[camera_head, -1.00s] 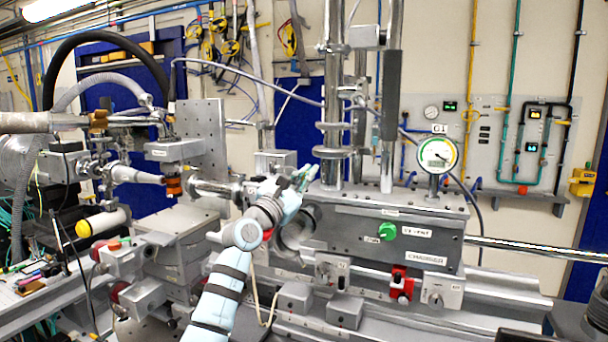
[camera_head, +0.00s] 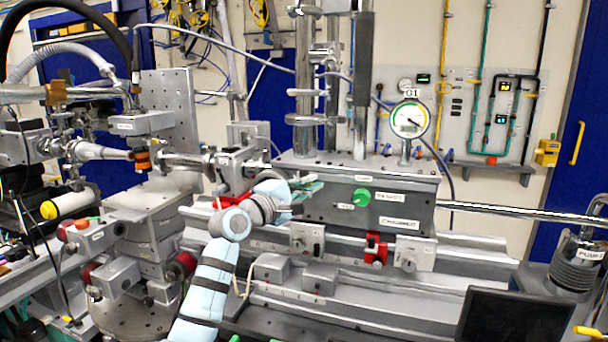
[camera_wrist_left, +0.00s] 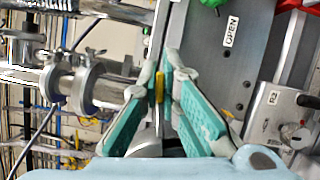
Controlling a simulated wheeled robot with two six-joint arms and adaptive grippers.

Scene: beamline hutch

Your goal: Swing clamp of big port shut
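My left gripper (camera_head: 304,188) is at the left end of the grey chamber (camera_head: 390,208), over the area of the big port. The port opening and its clamp cannot be made out behind the gripper and wrist. In the left wrist view the two teal fingers (camera_wrist_left: 160,85) stand apart on either side of a thin grey bar with a small yellow piece (camera_wrist_left: 160,88). I cannot tell whether they touch it, or whether it is the clamp. The chamber face (camera_wrist_left: 215,65) with an OPEN label lies to the right there. My right gripper does not show.
A grey block (camera_head: 236,170) with a red part below it stands left of the gripper, beside the beam tube (camera_head: 185,160).

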